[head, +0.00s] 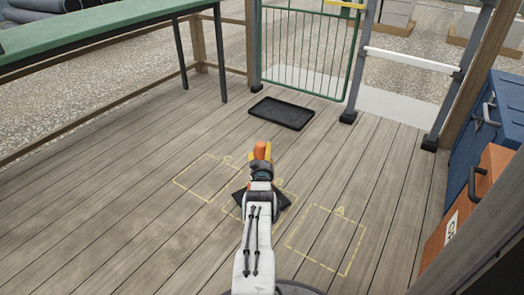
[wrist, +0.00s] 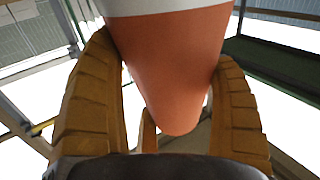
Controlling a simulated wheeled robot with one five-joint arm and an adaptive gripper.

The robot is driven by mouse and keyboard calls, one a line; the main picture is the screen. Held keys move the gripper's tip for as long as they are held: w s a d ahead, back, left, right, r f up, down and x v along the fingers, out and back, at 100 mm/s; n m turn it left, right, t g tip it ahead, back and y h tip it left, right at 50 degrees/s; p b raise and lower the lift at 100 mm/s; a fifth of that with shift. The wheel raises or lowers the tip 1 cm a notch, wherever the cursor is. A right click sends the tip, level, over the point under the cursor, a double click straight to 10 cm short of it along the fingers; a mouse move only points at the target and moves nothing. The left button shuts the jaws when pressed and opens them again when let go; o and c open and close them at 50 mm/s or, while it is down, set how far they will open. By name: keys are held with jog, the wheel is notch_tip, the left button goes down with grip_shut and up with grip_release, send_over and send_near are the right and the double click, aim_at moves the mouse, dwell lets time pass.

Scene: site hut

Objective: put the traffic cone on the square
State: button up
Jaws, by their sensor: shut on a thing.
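My gripper (head: 263,161) is ahead of the robot, over the outlined squares. It is shut on the traffic cone (head: 260,148), whose orange tip shows between the yellow fingers. In the wrist view the cone (wrist: 170,75) sits between the two ridged fingers, with part of a white band at the top edge. A dark base shows on both sides of my arm, over the middle square (head: 232,215). My arm hides much of the cone and of that square. I cannot tell whether the base touches the floor. Square C (head: 190,190) lies to the left and square A (head: 327,240) to the right.
A black tray (head: 282,113) lies on the planks beyond my gripper. A green-topped table (head: 100,30) stands at the upper left. A green gate (head: 305,50) is at the back. Blue and orange cabinets (head: 478,200) line the right. The planks around the squares are clear.

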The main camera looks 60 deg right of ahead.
jog(key=shift+w+d+f, duration=0.1)
jog(key=shift+f, duration=0.55)
jog(key=o, duration=0.8)
jog(key=shift+f, duration=0.45)
jog(key=o, duration=0.4)
jog(key=shift+c, duration=0.2)
jog(key=shift+r, duration=0.15)
